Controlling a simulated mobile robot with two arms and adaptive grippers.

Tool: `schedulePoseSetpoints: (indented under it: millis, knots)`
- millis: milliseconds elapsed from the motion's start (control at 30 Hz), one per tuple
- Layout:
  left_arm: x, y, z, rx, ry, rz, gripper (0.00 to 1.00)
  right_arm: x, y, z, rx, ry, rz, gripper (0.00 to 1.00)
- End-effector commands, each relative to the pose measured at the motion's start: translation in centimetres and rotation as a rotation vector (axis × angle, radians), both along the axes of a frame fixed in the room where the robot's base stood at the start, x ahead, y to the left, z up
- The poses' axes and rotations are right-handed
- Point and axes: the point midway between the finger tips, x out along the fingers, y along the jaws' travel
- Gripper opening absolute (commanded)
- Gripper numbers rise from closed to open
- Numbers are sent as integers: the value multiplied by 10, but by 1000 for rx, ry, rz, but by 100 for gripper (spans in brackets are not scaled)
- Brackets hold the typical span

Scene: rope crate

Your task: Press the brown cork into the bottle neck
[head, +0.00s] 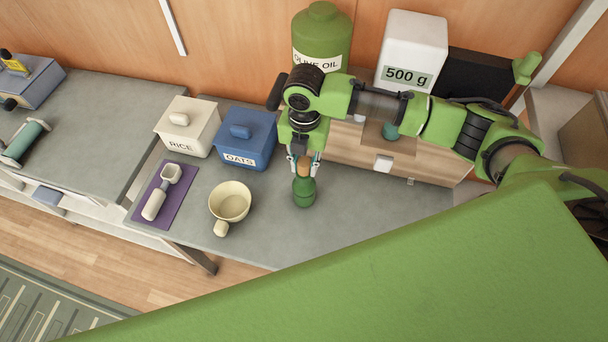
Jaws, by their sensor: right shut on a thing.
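A small green bottle (303,194) stands upright on the grey counter. My right gripper (305,165) points down directly above it, shut on the brown cork (304,168). The cork sits between the fingertips, in line with the bottle neck. Whether the cork touches the neck or is partly inside it, I cannot tell from this angle. My left gripper is not in view.
A cream mug (230,202) and a purple mat (157,203) with a white scoop (161,192) lie left of the bottle. Rice (188,125) and oats (245,139) canisters, an olive oil container (323,37) and a wooden drawer unit (428,168) stand behind. Counter right of the bottle is clear.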

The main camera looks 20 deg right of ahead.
Motion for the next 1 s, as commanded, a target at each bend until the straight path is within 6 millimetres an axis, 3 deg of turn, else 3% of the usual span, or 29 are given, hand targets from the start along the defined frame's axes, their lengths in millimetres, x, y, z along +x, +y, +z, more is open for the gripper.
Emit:
schedulePoseSetpoints:
  millis: [667,700,767,1000]
  knots:
    - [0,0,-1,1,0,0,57,0,0,-4,1,1,0,0]
    - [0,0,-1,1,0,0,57,0,0,-4,1,1,0,26]
    - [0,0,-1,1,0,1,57,0,0,-4,1,1,0,42]
    - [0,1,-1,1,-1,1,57,0,0,-4,0,0,0,43]
